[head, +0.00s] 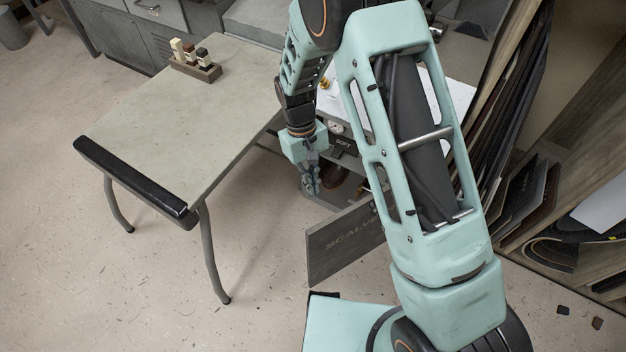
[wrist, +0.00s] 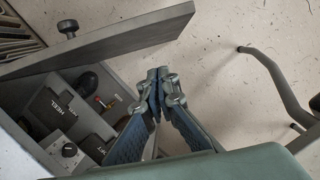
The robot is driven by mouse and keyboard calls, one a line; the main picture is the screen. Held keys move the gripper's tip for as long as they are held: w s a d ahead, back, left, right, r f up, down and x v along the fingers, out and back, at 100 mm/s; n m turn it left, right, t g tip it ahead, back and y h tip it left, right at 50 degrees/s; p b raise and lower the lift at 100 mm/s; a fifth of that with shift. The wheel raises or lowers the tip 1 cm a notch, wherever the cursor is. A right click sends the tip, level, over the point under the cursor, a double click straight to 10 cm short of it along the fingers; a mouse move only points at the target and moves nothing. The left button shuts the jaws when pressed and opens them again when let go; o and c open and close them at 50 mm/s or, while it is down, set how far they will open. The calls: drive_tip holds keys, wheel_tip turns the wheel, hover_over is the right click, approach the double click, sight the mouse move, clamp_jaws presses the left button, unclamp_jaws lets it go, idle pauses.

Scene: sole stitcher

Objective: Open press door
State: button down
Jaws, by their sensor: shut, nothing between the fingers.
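The press door (head: 340,245) is a flat grey panel with large faint lettering. It stands swung out from the press (head: 345,165), and part of it is hidden behind my arm. In the wrist view the door (wrist: 125,34) runs across the upper left, with a black knob (wrist: 67,28) on its far side. The press body (wrist: 25,85) shows there with an opening beside the door. My gripper (head: 312,190) is shut and empty, in front of the press and left of the door. In the wrist view its fingertips (wrist: 158,75) are together, apart from the door's edge.
A grey table (head: 185,110) with a black front edge stands at left, bearing a small rack (head: 195,65). Its curved leg (wrist: 275,75) shows in the wrist view. Leaning sheets (head: 510,110) and shelves stand at right. The floor between table and door is clear.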

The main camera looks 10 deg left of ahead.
drive_tip(key=s+d+f, duration=0.3)
drive_tip(key=s+f, duration=0.1)
drive_tip(key=f, duration=0.1)
drive_tip(key=shift+d+f+b, duration=0.2)
drive_tip(key=shift+b, duration=0.15)
drive_tip(key=shift+s, duration=0.1)
